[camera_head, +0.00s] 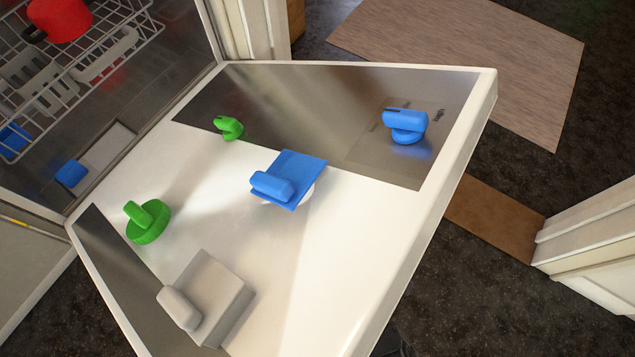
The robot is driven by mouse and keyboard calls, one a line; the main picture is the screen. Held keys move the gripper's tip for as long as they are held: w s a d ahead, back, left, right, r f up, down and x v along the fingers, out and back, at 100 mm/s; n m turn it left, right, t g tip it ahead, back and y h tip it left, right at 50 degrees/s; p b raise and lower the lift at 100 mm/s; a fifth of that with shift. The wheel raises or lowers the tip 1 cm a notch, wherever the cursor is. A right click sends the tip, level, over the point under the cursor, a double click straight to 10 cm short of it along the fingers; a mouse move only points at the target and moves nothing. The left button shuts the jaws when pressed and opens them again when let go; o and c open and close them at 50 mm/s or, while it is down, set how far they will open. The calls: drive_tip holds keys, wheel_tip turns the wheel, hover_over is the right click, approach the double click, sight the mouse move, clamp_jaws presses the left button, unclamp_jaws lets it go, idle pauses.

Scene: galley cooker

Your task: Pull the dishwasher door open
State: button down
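The dishwasher door (345,240) is open, a white panel with dark metallic bands at its edges. It extends to the right from the dishwasher opening. Its inner face carries green knob-like parts (147,222), blue parts (287,180) and a grey block-like part (205,298). Its free edge (440,215) is on the right, apart from the cabinet. The dishwasher interior (160,60) shows at upper left, with a wire rack (85,55). My gripper is not in view, so its contact with the door cannot be seen.
A red pot (60,18) sits in the rack. A pale mat (470,60) and a brown board (495,217) lie on the dark floor (480,290). A white cabinet corner (590,240) stands at the right. Dark floor is open beyond the door's free edge.

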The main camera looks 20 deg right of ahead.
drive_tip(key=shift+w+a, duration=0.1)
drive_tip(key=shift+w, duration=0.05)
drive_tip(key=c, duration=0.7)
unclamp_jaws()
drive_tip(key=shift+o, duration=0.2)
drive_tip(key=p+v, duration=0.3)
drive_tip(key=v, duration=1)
